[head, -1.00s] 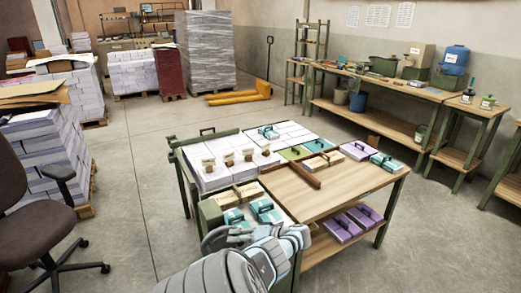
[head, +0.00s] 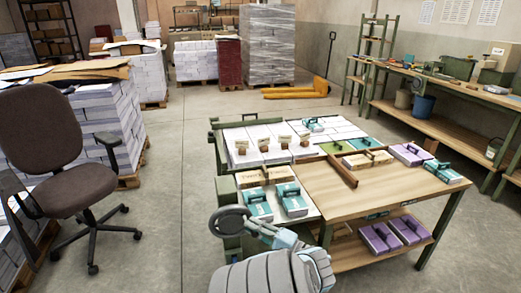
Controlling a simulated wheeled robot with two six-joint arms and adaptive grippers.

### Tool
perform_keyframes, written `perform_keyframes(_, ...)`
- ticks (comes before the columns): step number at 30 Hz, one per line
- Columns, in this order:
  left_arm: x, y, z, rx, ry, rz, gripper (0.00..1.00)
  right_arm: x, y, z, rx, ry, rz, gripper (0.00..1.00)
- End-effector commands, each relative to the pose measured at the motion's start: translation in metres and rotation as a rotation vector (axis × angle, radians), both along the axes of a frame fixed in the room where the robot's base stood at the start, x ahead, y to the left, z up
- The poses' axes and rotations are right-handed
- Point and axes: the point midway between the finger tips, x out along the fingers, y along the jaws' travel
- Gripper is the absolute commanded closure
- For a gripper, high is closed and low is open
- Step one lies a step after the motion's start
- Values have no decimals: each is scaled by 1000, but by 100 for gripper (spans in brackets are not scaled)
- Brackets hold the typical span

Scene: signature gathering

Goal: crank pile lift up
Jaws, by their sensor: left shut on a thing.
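A table with a green frame and a wooden top (head: 395,190) stands ahead. At its left part is the pile lift, with white paper stacks (head: 245,155) on top and a green box-like body (head: 228,192) at its near left corner. A dark round crank wheel (head: 217,229) shows at the near left side of the lift. My left gripper (head: 249,226) comes up from the bottom of the head view and is shut at the right of this wheel, on the crank. The exact grip is partly hidden by my own wrist. My right gripper is not in view.
Teal boxes (head: 292,200) and wooden blocks lie on the table; purple boxes (head: 385,237) lie on its lower shelf. An office chair (head: 48,140) stands at the left. Open floor (head: 165,225) lies between chair and table.

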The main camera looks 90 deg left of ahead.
Motion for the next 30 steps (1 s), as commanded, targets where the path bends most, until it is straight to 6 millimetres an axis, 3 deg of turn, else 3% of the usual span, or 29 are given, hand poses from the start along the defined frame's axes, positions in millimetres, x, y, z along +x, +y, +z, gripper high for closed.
perform_keyframes(16, -3, -2, -4, -10, 25, 9, 100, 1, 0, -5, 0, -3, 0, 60)
perform_keyframes(17, -3, -2, -4, -10, 25, 9, 76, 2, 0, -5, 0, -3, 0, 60)
perform_keyframes(20, -3, -1, -3, -8, 25, 9, 60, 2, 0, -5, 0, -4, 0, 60)
perform_keyframes(30, -2, -1, -1, -5, 21, 5, 60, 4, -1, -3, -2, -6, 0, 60)
